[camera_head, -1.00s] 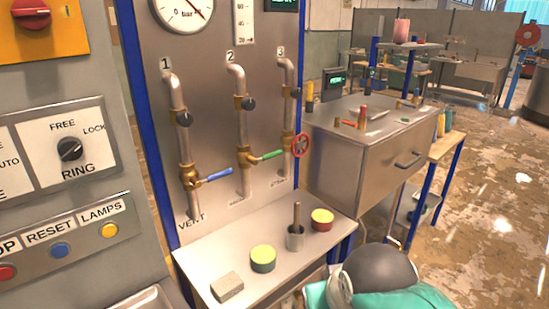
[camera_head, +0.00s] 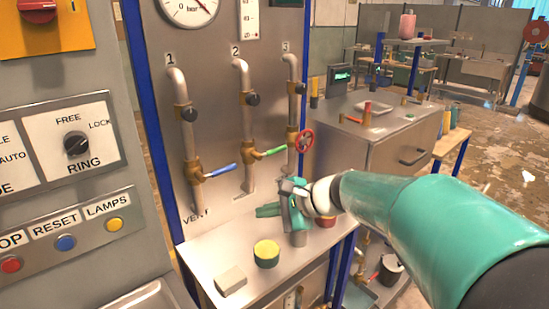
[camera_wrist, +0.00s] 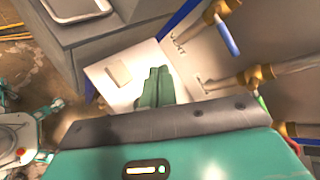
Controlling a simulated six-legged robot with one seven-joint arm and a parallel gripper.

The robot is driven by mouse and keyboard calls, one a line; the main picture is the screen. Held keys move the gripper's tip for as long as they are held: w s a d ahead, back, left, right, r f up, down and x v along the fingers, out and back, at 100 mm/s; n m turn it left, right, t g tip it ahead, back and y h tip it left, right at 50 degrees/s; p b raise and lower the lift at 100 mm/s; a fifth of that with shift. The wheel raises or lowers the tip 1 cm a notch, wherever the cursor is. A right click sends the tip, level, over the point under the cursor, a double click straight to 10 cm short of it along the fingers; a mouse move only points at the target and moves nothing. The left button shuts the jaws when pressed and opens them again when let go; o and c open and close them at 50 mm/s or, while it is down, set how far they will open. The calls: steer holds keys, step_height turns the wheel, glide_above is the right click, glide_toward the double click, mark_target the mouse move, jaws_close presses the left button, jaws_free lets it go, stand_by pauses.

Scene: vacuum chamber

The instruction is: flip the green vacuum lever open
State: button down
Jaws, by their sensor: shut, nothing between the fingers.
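The green lever (camera_head: 272,152) sticks out to the right from the brass valve on pipe 2 of the steel panel, tilted slightly upward. In the wrist view only a small green part of it (camera_wrist: 262,102) shows at the right, mostly hidden behind my gripper's body. My gripper (camera_head: 262,210) is below the green lever in the head view, in front of the panel and above the small shelf. Its green fingers point left, are together and hold nothing. They also show shut in the wrist view (camera_wrist: 156,90). The gripper appears apart from the lever.
A blue lever (camera_head: 218,170) sits on pipe 1 and a red handwheel (camera_head: 305,140) on pipe 3. The shelf (camera_head: 205,250) holds a yellow-topped green cylinder (camera_head: 266,254), a grey block (camera_head: 230,281) and a red cylinder (camera_head: 327,222) partly hidden by my arm.

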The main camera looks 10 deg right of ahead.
steer(key=w+d+m+t+y, duration=0.1)
steer(key=w+d+m+t, duration=0.25)
steer(key=w, duration=0.25)
steer(key=w+d+m+t+y, duration=0.1)
steer(key=w+d+m+t, duration=0.15)
steer(key=w+m, duration=0.3)
steer(key=m+t+h, duration=0.3)
steer(key=m+t, duration=0.1)
steer(key=m, duration=0.3)
glide_toward(276, 150)
steer(key=d+f, duration=0.1)
steer(key=s+d+f, duration=0.1)
steer(key=d+f, duration=0.1)
steer(key=shift+a, duration=0.1)
steer(key=x, duration=1)
